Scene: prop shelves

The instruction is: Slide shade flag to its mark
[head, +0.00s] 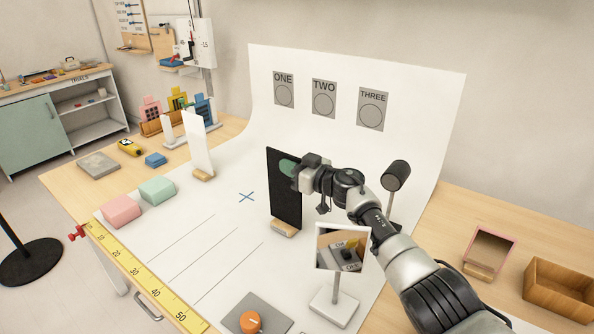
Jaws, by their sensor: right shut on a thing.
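The shade flag (285,200) is a black upright panel on a small wooden foot, standing on the white sheet near the middle of the table. A green patch shows on its upper part. My right gripper (298,172) reaches in from the right and is shut on the flag's upper right edge, partly covering it. A blue cross mark (246,197) is drawn on the sheet, to the left of the flag and apart from its foot. My left gripper is not in view.
A white panel (199,146) stands behind and left of the cross. Pink (121,210) and green (157,189) blocks sit at left. A small mirror stand (334,305) and orange knob (250,322) are in front; a black lamp (397,176) stands behind my arm. The sheet around the cross is clear.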

